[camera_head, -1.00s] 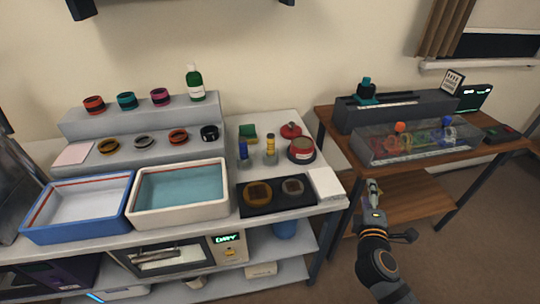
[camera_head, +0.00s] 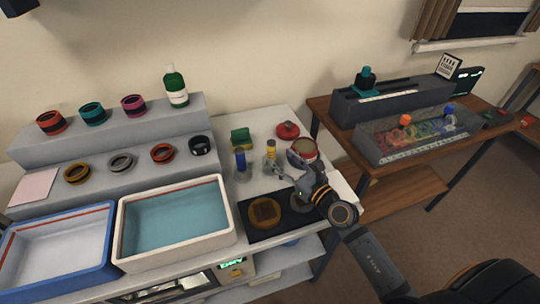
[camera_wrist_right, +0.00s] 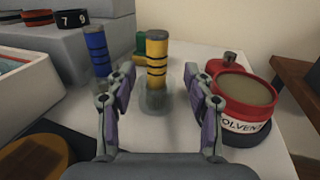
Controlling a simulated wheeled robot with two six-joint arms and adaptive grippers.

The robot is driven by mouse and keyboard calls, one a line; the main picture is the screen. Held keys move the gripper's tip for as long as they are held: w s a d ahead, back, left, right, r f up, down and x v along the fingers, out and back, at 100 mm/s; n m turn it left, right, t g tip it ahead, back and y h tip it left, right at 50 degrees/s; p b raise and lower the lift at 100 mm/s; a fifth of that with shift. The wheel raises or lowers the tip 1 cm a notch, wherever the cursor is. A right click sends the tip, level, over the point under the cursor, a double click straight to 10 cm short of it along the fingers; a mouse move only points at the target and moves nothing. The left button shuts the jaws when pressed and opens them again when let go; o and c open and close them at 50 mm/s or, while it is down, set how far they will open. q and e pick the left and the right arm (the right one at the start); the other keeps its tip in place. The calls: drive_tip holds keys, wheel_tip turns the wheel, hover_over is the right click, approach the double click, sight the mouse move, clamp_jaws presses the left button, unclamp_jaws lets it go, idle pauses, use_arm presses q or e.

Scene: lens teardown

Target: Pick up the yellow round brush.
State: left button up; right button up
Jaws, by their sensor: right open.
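The yellow round brush (camera_head: 271,148) stands upright in a clear glass holder on the white table. In the right wrist view the yellow brush (camera_wrist_right: 157,58) has dark bands and stands beyond and between the two fingers. My right gripper (camera_head: 280,174) is open and empty, just in front of the brush. In the wrist view its fingers (camera_wrist_right: 160,92) are spread to either side of the brush's line, apart from it. My left gripper is not in view.
A blue brush (camera_wrist_right: 97,50) stands to the left of the yellow one. A red-rimmed solvent tin (camera_wrist_right: 246,100) is close by the right finger. A black mat (camera_head: 262,232) is in front.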

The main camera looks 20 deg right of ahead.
sight(274, 153)
drive_tip(key=shift+w+a, duration=0.1)
drive_tip(key=shift+w, duration=0.2)
drive_tip(key=shift+w+r, duration=0.1)
drive_tip(key=shift+w, duration=0.05)
drive_tip(key=x, duration=0.5)
drive_tip(key=shift+a, duration=0.3)
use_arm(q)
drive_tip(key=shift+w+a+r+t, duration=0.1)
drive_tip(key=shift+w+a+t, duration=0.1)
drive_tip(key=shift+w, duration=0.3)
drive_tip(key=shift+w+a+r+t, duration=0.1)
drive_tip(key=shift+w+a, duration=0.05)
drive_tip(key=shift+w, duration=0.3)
use_arm(e)
drive_tip(key=shift+c, duration=0.2)
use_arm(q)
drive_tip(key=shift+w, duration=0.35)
use_arm(e)
clamp_jaws()
